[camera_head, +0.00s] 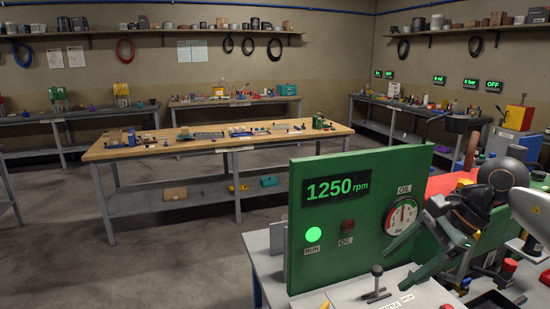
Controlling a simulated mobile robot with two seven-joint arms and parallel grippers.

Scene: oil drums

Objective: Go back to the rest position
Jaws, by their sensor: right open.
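I cannot tell whether a finger touches anything. The panel's display (337,188) reads 1250 rpm. The RUN lamp (313,234) glows green and the OIL lamp (348,225) is dark red. My left gripper is out of view.
A T-shaped handle (376,284) stands on the bench in front of the panel, near a throttle label. Red and black parts crowd the bench at right. A wooden-topped workbench (215,148) with tools stands beyond. Open grey floor (60,255) lies at left.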

